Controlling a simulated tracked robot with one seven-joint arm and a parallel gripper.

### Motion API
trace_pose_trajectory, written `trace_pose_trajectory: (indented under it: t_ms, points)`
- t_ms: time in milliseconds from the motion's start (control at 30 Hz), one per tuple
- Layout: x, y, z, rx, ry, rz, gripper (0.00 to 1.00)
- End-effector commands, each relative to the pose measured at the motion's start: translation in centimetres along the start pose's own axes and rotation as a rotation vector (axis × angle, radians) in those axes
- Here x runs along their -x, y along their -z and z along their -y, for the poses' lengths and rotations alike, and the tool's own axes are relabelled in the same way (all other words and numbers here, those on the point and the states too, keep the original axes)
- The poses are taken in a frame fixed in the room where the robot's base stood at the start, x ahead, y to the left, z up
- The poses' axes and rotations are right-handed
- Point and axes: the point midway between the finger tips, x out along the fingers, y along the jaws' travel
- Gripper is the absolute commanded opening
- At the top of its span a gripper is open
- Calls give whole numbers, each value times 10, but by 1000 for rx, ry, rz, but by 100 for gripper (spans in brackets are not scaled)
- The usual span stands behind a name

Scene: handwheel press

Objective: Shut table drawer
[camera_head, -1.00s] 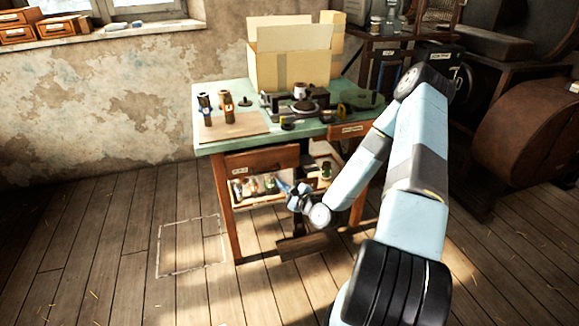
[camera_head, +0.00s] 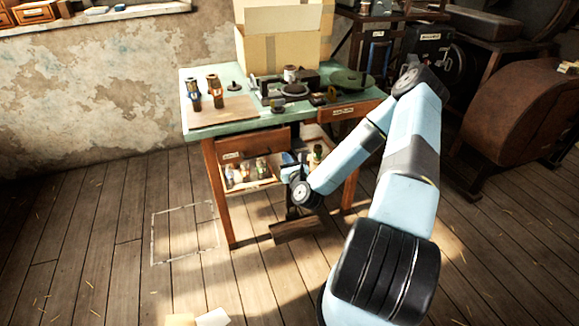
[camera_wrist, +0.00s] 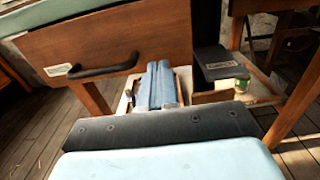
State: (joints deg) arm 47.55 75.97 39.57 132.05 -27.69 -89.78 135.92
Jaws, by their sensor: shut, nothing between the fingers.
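The work table has a green top (camera_head: 225,122) and wooden drawer fronts under its front edge. The left drawer front (camera_head: 257,142) is brown with a small label; it fills the upper left of the wrist view (camera_wrist: 115,40), with a black bar handle (camera_wrist: 105,70). How far it stands out is hard to tell. A right drawer front (camera_head: 348,112) with a pale label sits higher, at the tabletop edge. My gripper (camera_head: 289,160) is shut and empty near the left drawer's right end. Its blue fingers (camera_wrist: 157,75) lie side by side just below that front; contact cannot be told.
A lower shelf (camera_head: 262,183) holds several small jars. A black labelled block (camera_wrist: 217,62) is right of my fingers. Table legs (camera_head: 219,200) flank this space. A cardboard box (camera_head: 285,50) and tools stand on top.

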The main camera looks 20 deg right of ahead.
Motion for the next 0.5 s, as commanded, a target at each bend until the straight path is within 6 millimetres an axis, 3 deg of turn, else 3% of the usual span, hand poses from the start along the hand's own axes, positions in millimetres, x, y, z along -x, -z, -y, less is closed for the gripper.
trace_pose_trajectory:
  t_ms: [200,500]
  points:
    - [-38,-1,0,3,-1,3,0]
    - [-65,0,0,2,-1,1,0]
